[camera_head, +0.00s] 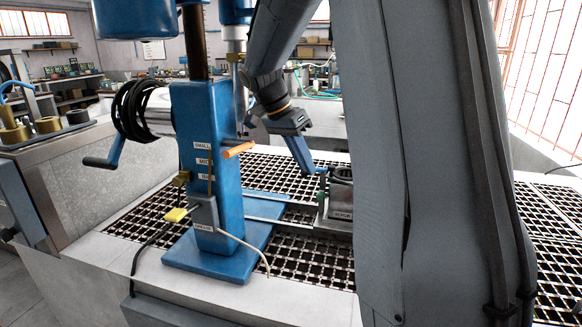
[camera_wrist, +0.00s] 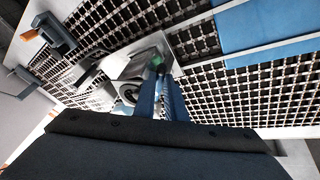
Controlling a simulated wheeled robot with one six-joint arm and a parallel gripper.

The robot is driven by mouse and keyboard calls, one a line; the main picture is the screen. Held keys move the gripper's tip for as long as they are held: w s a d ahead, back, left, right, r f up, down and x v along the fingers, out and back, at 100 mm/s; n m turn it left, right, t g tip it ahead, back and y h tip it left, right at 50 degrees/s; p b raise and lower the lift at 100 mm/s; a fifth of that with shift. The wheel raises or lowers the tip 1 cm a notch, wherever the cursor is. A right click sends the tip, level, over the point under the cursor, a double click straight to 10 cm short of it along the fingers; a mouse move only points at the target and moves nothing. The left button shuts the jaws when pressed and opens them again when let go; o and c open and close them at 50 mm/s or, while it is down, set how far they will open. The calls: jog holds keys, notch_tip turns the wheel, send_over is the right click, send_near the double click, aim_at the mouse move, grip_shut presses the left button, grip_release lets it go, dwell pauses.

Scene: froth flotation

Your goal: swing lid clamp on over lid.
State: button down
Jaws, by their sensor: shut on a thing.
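My gripper (camera_head: 316,171) reaches down to a small stand on the grating, right of the blue flotation machine. Its blue fingers (camera_wrist: 158,74) are closed around a small green-ended piece, which looks like the lid clamp's handle (camera_wrist: 157,61); its green also shows in the head view (camera_head: 322,183). Beside it is a dark round pot with a ring-shaped top (camera_head: 342,174), which I take for the lid; the ring also shows in the wrist view (camera_wrist: 130,92). The fingers hide part of the clamp, and I cannot tell whether its arm lies over the lid.
The blue machine column (camera_head: 208,150) stands left of my gripper, with an orange lever (camera_head: 238,150) sticking out toward it. The pot stands in a grey labelled holder (camera_head: 338,222). Black grating (camera_head: 310,260) surrounds it. My own arm hides the right of the head view.

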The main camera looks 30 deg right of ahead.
dwell(0.4)
jog(key=c, duration=1.8)
grip_release()
jog(key=shift+r, duration=0.1)
notch_tip(320, 180, up, 10)
jog(key=shift+f+b, duration=0.1)
jog(key=shift+b, duration=0.95)
